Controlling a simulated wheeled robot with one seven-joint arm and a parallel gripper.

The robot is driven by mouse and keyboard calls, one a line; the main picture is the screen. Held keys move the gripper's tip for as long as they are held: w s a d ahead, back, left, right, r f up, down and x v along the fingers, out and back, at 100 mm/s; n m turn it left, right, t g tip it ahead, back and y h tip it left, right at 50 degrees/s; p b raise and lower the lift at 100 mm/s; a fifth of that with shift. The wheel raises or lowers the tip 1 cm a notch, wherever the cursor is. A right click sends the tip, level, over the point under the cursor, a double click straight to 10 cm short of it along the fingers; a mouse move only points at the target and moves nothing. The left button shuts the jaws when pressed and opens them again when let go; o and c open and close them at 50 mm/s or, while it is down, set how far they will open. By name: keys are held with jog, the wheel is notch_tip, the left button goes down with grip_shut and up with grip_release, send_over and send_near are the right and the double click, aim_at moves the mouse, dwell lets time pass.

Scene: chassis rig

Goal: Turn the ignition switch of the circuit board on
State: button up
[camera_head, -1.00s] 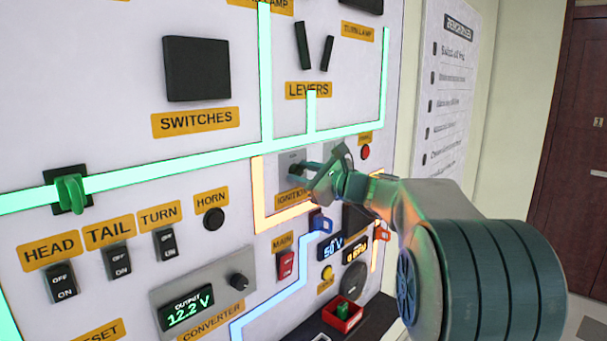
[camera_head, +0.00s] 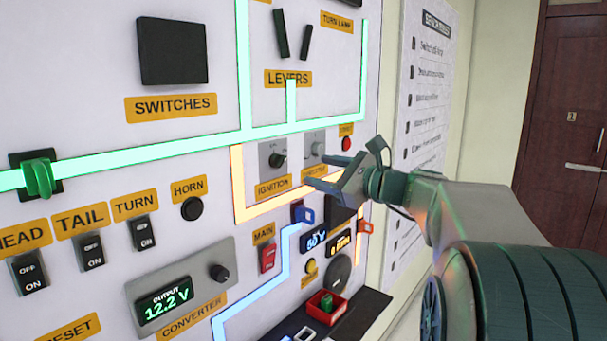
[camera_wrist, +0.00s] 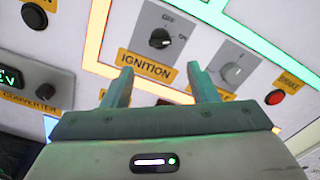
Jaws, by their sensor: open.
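The ignition switch (camera_head: 277,160) is a black round knob on a grey plate above the orange IGNITION label (camera_head: 273,187). In the wrist view, the knob (camera_wrist: 160,39) has OFF printed above it and ON to its right. A pale mark on the knob appears to lie on its right side, toward ON. My gripper (camera_head: 316,172) is open and empty, to the right of the knob and apart from it. In the wrist view, its two fingertips (camera_wrist: 160,70) stand below the knob, near the label. The circuit board (camera_head: 80,130) is the upright white panel.
A grey dial (camera_head: 314,147) and a red button (camera_head: 346,143) are right of the ignition. A blue connector (camera_head: 303,214) and a red MAIN switch (camera_head: 267,258) are below. A black ledge (camera_head: 365,308) holds a red box (camera_head: 327,307). Free room lies toward the door (camera_head: 562,110).

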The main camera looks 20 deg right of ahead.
jog(key=shift+v, duration=1.25)
jog(key=s+a+f+n+g+h, duration=0.2)
jog(key=s+a+f+n+g, duration=0.3)
jog(key=f, duration=0.3)
jog(key=s+a+f+n+g+h, duration=0.1)
jog(key=s+a+f+n+g, duration=0.2)
jog(key=s+a+f+n, duration=0.35)
jog(key=s+d+f+n+g+h, duration=0.3)
jog(key=s+f+n+h, duration=0.4)
jog(key=s+f+n, duration=0.4)
jog(key=s+f, duration=0.3)
jog(key=f, duration=0.1)
jog(key=shift+s+d+g+h, duration=0.15)
jog(key=shift+s+g+h, duration=0.05)
jog(key=shift+g+h, duration=0.1)
jog(key=shift+n, duration=0.25)
